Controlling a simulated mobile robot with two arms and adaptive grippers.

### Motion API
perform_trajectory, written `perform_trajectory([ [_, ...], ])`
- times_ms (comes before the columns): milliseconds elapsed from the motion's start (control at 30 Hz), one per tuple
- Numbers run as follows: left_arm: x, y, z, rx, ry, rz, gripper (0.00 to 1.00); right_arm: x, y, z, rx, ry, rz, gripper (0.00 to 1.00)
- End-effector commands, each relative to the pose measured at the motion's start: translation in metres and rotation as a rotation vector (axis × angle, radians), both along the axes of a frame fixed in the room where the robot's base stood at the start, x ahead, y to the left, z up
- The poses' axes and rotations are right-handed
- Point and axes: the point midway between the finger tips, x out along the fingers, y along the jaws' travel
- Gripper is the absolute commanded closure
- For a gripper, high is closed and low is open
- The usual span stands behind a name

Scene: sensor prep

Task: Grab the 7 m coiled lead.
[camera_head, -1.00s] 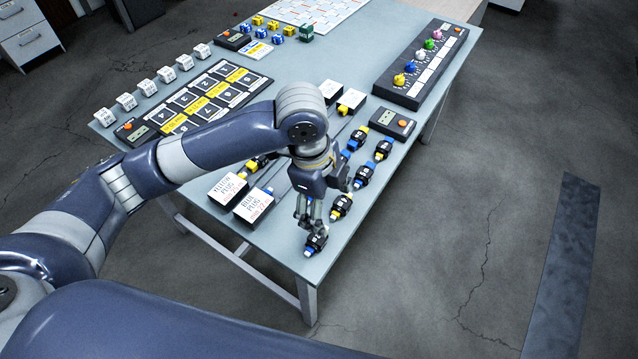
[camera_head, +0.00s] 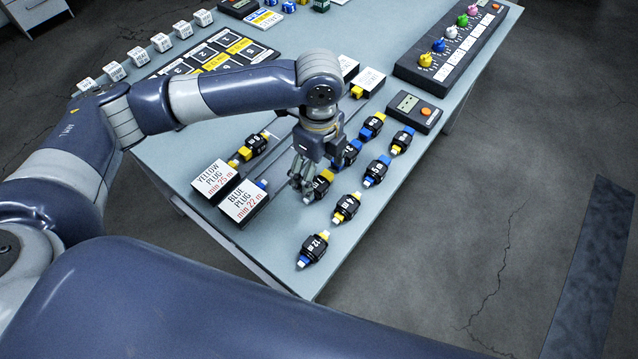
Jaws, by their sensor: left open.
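Several small black coiled leads with yellow or blue plugs lie on the table. My left gripper (camera_head: 305,190) is open and points down, its fingers at a yellow-plugged coiled lead (camera_head: 320,186), which they partly cover. I cannot tell whether they touch it. That lead's label is too small and too covered to read surely, so I cannot tell which lead is the 7 m one. Nearby are a yellow-plugged lead (camera_head: 346,208), a front lead (camera_head: 313,249) and a blue-plugged lead (camera_head: 376,171). My right gripper is not in view.
Left of the gripper stand a "YELLOW PLUG min 25 m" box (camera_head: 214,178) and a "BLUE PLUG min 22 m" box (camera_head: 243,203). A meter with an orange button (camera_head: 414,112) lies behind the leads. A black panel with coloured knobs (camera_head: 450,50) is at the back right.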

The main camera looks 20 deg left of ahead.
Motion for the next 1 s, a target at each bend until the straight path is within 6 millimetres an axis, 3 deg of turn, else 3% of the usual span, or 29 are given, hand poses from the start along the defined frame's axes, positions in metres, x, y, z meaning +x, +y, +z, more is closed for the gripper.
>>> perform_trajectory([
  [300,0.0,-0.005,-0.043,0.002,0.002,-0.001,0.23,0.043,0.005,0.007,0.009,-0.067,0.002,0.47],
  [633,0.001,-0.006,-0.051,0.001,-0.001,-0.002,0.23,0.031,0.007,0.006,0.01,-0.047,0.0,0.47],
  [800,0.001,-0.006,-0.05,0.0,-0.001,-0.002,0.59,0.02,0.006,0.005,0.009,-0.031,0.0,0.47],
  [1000,0.001,-0.006,-0.05,0.0,-0.001,-0.001,0.59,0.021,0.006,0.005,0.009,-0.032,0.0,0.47],
])
